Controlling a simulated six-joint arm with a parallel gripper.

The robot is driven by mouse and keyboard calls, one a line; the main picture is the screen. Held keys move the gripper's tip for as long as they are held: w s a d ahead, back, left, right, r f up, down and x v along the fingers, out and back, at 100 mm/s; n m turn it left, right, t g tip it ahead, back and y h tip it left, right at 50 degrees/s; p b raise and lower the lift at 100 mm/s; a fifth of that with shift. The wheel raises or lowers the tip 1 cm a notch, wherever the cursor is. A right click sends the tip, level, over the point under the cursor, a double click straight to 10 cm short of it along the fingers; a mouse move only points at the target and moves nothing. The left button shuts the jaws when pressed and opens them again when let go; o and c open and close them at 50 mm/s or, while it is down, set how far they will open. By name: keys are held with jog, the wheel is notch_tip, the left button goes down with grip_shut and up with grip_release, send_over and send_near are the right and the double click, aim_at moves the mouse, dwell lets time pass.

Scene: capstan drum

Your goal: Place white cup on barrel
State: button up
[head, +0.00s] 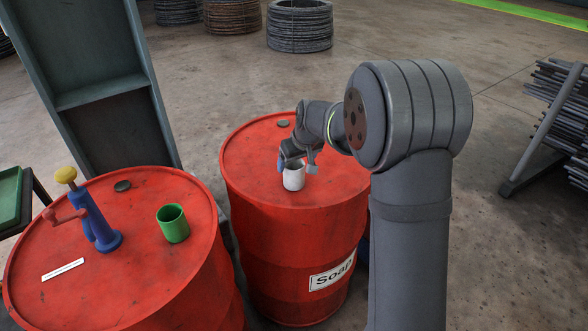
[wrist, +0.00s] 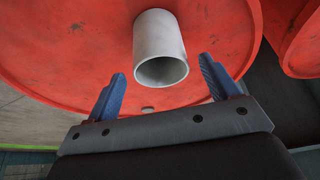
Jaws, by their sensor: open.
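The white cup (head: 294,177) stands upright on top of the red barrel (head: 240,165) labelled Soap, near the middle of its lid. In the wrist view the cup (wrist: 160,45) shows its open mouth, just beyond and between the fingertips. My gripper (head: 284,164) is at the cup in the head view, partly hidden behind it. In the wrist view my gripper (wrist: 162,70) has its two blue fingers spread apart, with nothing held between them. I cannot tell whether a finger touches the cup.
A second red barrel (head: 130,255) on the left bears a green cup (head: 173,223) and a blue pump with a yellow knob (head: 95,220). A dark steel beam (head: 100,90) stands behind it. Wire coils (head: 300,25) lie at the back. A rack of rods (head: 560,110) stands at right.

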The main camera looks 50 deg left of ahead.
aim_at(293, 163)
jog(key=v, duration=0.6)
jog(key=x, duration=1.2)
jog(key=shift+f, duration=0.3)
notch_tip(293, 163, up, 3)
jog(key=shift+f, duration=0.2)
jog(key=shift+r, duration=0.45)
